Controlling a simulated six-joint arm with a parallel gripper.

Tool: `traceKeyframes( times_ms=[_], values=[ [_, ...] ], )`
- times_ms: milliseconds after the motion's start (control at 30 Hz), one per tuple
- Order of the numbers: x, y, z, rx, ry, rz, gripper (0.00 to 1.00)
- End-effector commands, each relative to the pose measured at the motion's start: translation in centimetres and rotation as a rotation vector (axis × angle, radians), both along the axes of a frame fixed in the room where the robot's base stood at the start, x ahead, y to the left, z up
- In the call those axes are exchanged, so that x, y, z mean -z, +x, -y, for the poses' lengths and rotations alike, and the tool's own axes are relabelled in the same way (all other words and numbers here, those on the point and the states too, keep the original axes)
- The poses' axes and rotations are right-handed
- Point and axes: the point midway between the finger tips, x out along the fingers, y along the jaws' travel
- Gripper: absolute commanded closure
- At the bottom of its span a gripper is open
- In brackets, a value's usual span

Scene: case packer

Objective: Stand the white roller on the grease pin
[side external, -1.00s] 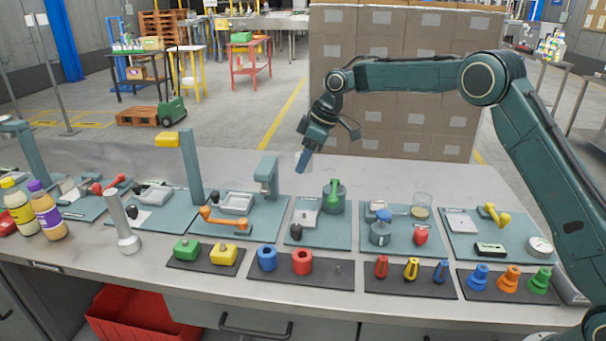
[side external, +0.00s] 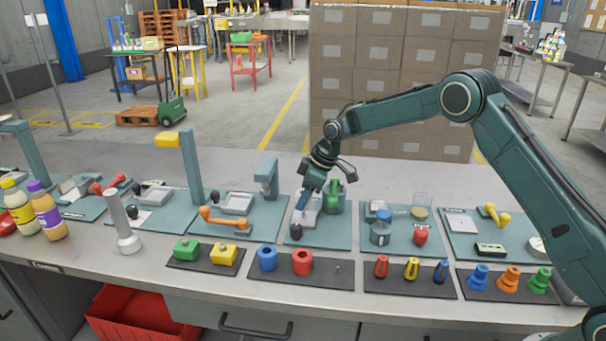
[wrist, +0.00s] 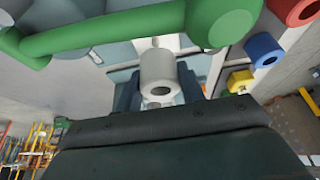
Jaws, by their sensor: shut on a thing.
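The white roller (wrist: 159,72) is a pale cylinder with a hole in its near end. It sits between the two blue fingers of my gripper (wrist: 158,92), which is shut on it. In the side view my gripper (side external: 303,201) is low over the pale plate (side external: 311,216) of the middle station, left of the green-handled unit (side external: 336,192). In the wrist view a small light stub, perhaps the grease pin (wrist: 155,41), shows just beyond the roller. I cannot tell whether they touch.
The green handle (wrist: 120,28) crosses close to the gripper in the wrist view. A dark knob (side external: 296,231) stands at the plate's front. A dark rack (side external: 322,277) holds a blue roller (side external: 267,258), a red roller (side external: 302,262) and a bare peg (side external: 338,268).

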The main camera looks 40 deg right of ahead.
Motion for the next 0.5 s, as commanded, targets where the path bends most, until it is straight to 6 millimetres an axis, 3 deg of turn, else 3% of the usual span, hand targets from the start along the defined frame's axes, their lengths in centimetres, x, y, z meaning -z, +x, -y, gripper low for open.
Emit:
traceKeyframes(
  times_ms=[233, 500],
  values=[
    [2.9, 0.0, 0.0, 0.0, -0.001, -0.002, 0.84],
    [3.5, 0.0, 0.0, 0.0, -0.001, 0.001, 0.84]
  ],
)
